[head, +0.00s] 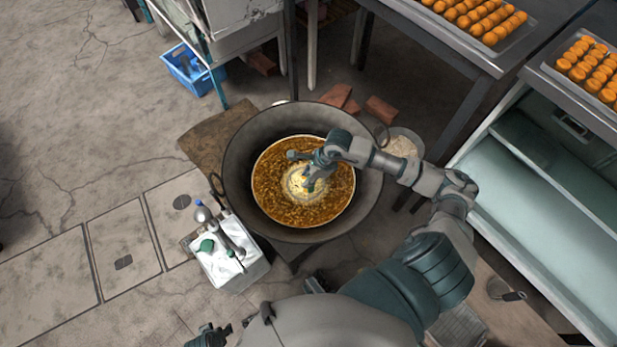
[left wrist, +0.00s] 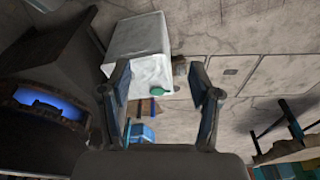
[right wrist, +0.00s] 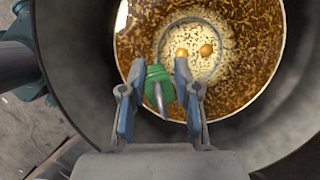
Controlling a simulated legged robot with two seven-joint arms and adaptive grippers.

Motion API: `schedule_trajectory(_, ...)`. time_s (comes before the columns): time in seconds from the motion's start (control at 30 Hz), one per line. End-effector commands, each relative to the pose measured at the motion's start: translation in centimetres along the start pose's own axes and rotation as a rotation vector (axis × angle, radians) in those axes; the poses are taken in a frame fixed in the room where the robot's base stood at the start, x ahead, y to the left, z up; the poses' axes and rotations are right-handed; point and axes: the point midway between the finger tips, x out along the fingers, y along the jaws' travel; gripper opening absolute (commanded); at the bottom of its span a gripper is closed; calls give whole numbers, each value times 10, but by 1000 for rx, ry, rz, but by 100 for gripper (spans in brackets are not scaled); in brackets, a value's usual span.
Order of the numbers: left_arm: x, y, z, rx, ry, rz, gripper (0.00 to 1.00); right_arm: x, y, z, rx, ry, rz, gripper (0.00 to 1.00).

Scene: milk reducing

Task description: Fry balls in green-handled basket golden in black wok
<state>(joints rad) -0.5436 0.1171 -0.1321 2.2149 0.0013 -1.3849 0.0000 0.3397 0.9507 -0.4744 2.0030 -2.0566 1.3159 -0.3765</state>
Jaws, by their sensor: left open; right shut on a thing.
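The black wok (head: 235,160) holds brown bubbling oil (head: 270,200). The basket (head: 296,183) is in the oil near the wok's middle, with pale foam around it. Two golden balls (right wrist: 194,51) show in it in the right wrist view; any others are hidden. My right gripper (head: 318,160) is over the wok, shut on the basket's green handle (right wrist: 158,80). My left gripper (left wrist: 163,78) is open and empty, low and away from the wok; a dark part of it shows at the bottom of the head view (head: 208,338).
A blue crate (head: 190,70) lies behind. Trays of orange rolls (head: 485,22) sit on the right tables. Bricks (head: 381,109) and a pale bowl (head: 405,142) are close to the wok.

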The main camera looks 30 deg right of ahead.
Motion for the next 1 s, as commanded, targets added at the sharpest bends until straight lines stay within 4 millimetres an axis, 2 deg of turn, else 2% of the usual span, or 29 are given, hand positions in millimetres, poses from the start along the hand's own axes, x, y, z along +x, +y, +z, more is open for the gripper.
schedule_trajectory(0.03, 3, 0, -1, 0, 0, 0, 63, -6, -1, 3, -2, -3, -3, 0)
schedule_trajectory(0.53, 54, 2, 12, 4, -13, 2, 63, -35, -1, 15, -2, -2, -3, 0)
schedule_trajectory(1.0, 98, 3, 36, 9, -30, 4, 63, -64, -2, 27, -2, -3, -5, 0)
